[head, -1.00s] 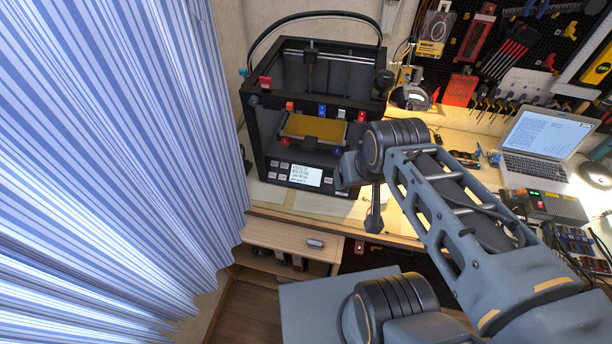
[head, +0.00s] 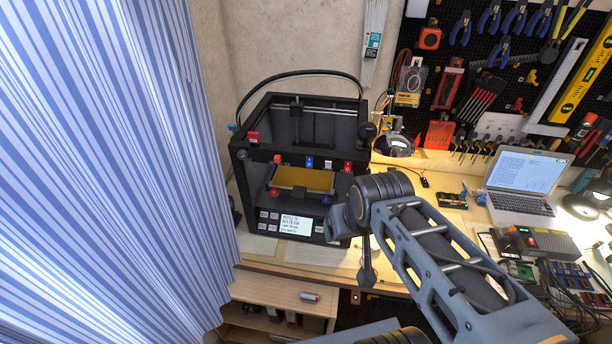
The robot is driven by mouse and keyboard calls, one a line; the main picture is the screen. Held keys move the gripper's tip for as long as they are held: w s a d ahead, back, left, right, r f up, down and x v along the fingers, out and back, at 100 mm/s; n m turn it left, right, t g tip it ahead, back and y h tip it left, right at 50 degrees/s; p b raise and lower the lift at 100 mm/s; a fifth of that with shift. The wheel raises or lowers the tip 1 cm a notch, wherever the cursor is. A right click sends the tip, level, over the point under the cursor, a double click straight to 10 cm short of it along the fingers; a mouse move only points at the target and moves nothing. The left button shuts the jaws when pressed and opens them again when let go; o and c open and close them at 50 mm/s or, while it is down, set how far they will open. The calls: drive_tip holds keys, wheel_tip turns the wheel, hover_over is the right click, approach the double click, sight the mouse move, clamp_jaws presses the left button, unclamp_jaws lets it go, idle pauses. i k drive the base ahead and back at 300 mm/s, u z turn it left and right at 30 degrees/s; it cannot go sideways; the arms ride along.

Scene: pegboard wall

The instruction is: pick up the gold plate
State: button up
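The gold plate (head: 303,179) lies flat on the bed inside the open front of a black 3D printer (head: 300,211). My arm reaches in from the lower right and ends near the printer's front right corner. A narrow dark part of my gripper (head: 367,274) hangs below the wrist, in front of the bench edge. It is apart from the plate, to its right and lower. Its fingers are too small and dark to tell whether they are open or shut.
A blue and white striped curtain (head: 110,170) fills the left side. A laptop (head: 524,187) and a grey device (head: 540,244) stand on the bench at right. A wooden shelf (head: 270,291) with a small red and white item is below the printer. The printer frame surrounds the plate.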

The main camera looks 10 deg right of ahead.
sight(301, 180)
drive_tip(key=z, duration=0.05)
drive_tip(key=k, duration=0.5)
drive_tip(key=u, duration=3.65)
drive_tip(key=k, duration=1.1)
drive_tip(key=z, duration=1.55)
drive_tip(key=i, duration=0.5)
drive_tip(key=u, duration=0.05)
